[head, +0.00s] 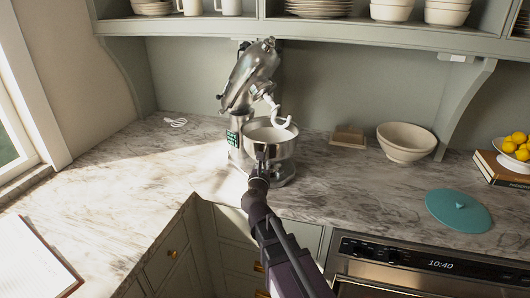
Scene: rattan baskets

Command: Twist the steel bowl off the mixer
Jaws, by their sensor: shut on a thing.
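The stand mixer (243,90) stands at the back of the counter with its silver head tilted up. A white dough hook (277,112) hangs from the head above the bowl. The steel bowl (285,149) sits upright on the mixer's base (284,174). My gripper (262,158) reaches in from the front and is shut on the near side of the bowl, at its rim or handle; I cannot tell which. My gripper hides part of the bowl's front.
A wooden block (348,138), a cream bowl (405,141) and a teal lid (458,210) lie to the right. A fruit bowl (513,155) rests on books (499,172). A whisk (176,122) lies left. The left counter (110,205) is mostly clear. A shelf (330,31) overhangs behind.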

